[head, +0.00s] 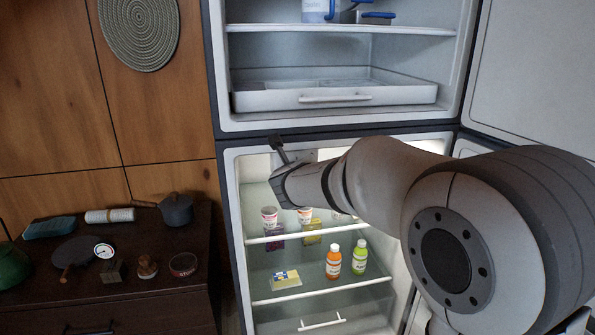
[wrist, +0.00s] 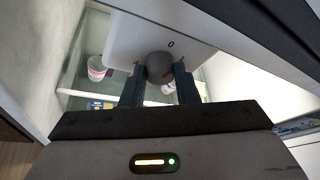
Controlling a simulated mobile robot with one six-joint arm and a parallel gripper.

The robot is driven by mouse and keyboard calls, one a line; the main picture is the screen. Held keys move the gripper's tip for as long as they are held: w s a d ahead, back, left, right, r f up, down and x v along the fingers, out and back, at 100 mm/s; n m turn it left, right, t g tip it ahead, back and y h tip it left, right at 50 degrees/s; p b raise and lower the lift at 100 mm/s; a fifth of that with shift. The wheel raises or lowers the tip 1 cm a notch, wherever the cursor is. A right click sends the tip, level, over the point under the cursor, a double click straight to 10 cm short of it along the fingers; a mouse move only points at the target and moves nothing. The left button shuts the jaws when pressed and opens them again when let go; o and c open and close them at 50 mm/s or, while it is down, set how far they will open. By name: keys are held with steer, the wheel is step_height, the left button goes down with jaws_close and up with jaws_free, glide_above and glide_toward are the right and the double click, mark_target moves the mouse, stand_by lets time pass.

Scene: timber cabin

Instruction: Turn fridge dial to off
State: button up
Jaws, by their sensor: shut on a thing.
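The fridge dial (wrist: 159,65) is a round grey knob on a white panel (wrist: 125,40) in the wrist view. A "0" mark is printed on the panel just above the knob in that view. My gripper (wrist: 159,76) has one dark finger on each side of the knob and is shut on it. I cannot tell which way the dial points.
Fridge shelves hold tubs (head: 269,216), an orange bottle (head: 333,260), a green bottle (head: 359,256) and a yellow-and-white pack (head: 286,280). The upper compartment (head: 300,60) is open above my arm. A dark cabinet (head: 150,300) with kitchenware stands left.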

steer(key=shift+f+n, duration=0.15)
steer(key=shift+n, duration=0.25)
steer(key=shift+h, duration=0.4)
steer(key=o, duration=1)
steer(key=shift+c, duration=0.2)
steer(key=p+v, duration=0.2)
steer(key=v, duration=0.6)
steer(key=shift+w+f, duration=0.1)
